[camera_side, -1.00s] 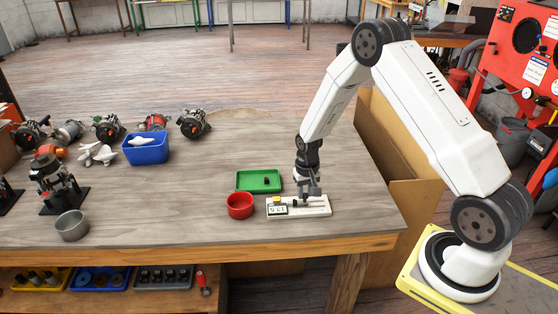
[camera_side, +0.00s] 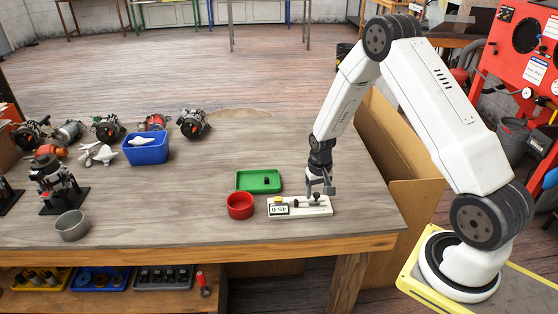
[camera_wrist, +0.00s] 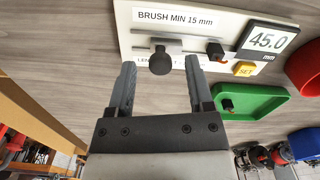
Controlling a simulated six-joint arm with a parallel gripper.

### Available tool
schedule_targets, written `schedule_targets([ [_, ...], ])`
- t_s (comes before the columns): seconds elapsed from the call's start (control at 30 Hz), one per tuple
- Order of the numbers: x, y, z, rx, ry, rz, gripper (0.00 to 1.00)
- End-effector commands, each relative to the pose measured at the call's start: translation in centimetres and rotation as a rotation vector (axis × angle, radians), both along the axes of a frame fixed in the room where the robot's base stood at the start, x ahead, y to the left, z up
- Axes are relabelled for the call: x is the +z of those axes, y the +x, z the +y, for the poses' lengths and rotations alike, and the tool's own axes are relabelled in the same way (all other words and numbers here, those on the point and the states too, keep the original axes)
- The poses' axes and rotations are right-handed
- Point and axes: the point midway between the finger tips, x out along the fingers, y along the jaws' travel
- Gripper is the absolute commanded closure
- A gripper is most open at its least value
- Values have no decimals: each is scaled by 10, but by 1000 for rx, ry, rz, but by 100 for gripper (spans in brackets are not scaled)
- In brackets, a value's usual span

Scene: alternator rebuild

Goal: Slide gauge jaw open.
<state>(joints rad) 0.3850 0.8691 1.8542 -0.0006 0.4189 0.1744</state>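The gauge (camera_side: 300,213) is a white board lying on the bench near its front edge. In the wrist view the gauge board (camera_wrist: 125,38) carries a label "BRUSH MIN 15 mm", a metal rail, and a display (camera_wrist: 267,39) reading 45.0 mm. A round black knob (camera_wrist: 160,62) sits on the sliding jaw (camera_wrist: 172,44), apart from a smaller black piece (camera_wrist: 215,51) near the display. My gripper (camera_wrist: 160,64) is open, with one fingertip on each side of the knob and a gap to both. In the side view my gripper (camera_side: 320,189) is over the gauge's right part.
A yellow SET button (camera_wrist: 244,68) is beside the display. A green tray (camera_side: 246,187) holding a small dark piece lies behind the gauge, and a red cup (camera_side: 240,212) stands left of it. A blue bin (camera_side: 147,153) and several alternators are farther left. The bench's middle is clear.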

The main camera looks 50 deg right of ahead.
Motion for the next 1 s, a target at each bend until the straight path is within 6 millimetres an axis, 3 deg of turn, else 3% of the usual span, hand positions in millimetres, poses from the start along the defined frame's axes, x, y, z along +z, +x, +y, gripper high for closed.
schedule_targets([
  [0.47, 9, 1, 0, 0, 0, -2, 33],
  [1.0, 66, 0, 0, 0, -1, -2, 33],
])
